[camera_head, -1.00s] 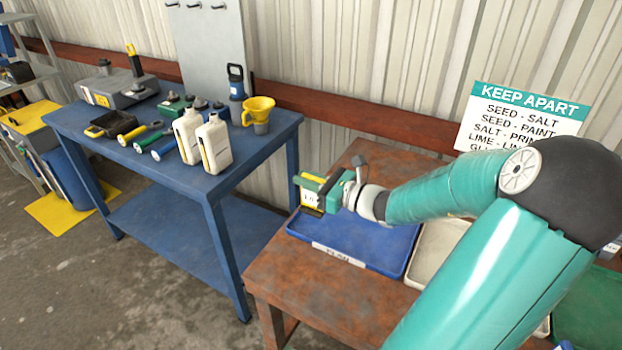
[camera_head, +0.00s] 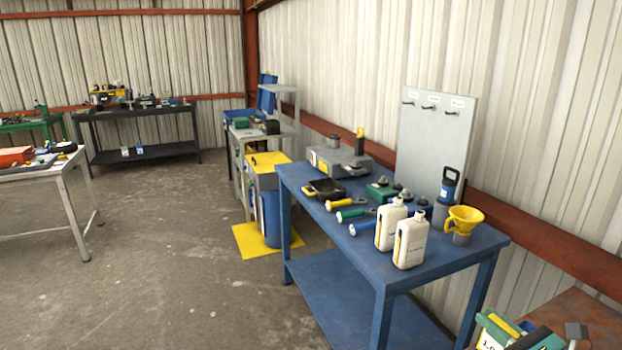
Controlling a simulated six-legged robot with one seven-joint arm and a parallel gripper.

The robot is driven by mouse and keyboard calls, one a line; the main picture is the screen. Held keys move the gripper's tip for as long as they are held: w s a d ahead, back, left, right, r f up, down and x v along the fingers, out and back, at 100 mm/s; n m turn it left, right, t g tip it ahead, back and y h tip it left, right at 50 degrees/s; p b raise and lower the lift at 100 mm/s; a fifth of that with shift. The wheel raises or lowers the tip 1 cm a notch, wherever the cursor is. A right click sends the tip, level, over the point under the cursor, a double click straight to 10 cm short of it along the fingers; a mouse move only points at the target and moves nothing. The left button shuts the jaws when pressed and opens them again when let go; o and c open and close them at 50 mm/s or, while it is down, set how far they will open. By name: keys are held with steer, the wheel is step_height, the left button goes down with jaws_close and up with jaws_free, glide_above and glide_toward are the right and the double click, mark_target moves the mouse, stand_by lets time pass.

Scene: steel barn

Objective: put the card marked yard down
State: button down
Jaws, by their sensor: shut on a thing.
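My gripper (camera_head: 510,338) shows only in part at the bottom right corner, with green and yellow parts. It is shut on a small white card (camera_head: 489,343) with dark marks, cut off by the lower edge. I cannot read the word yard on it. The gripper is in front of the rusty brown table (camera_head: 582,312) and to the right of the blue workbench (camera_head: 335,238).
The blue workbench carries two white jugs (camera_head: 410,241), a yellow funnel (camera_head: 464,217), torches and a grey box (camera_head: 338,161). A grey board (camera_head: 436,142) with three empty hooks stands behind it. A yellow mat (camera_head: 252,241) lies on open concrete floor (camera_head: 180,260).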

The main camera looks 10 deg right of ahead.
steer(key=w+a+f, duration=0.2)
steer(key=w+a, duration=0.7)
steer(key=w, duration=0.3)
steer(key=w+a+f, duration=0.3)
steer(key=a+f, duration=0.2)
steer(key=a, duration=0.2)
steer(key=w+a+f, duration=0.2)
steer(key=a+f, duration=0.2)
steer(key=a, duration=0.4)
steer(key=shift+w+f, duration=0.35)
steer(key=shift+w, duration=0.05)
steer(key=shift+a, duration=0.1)
steer(key=shift+s, duration=0.1)
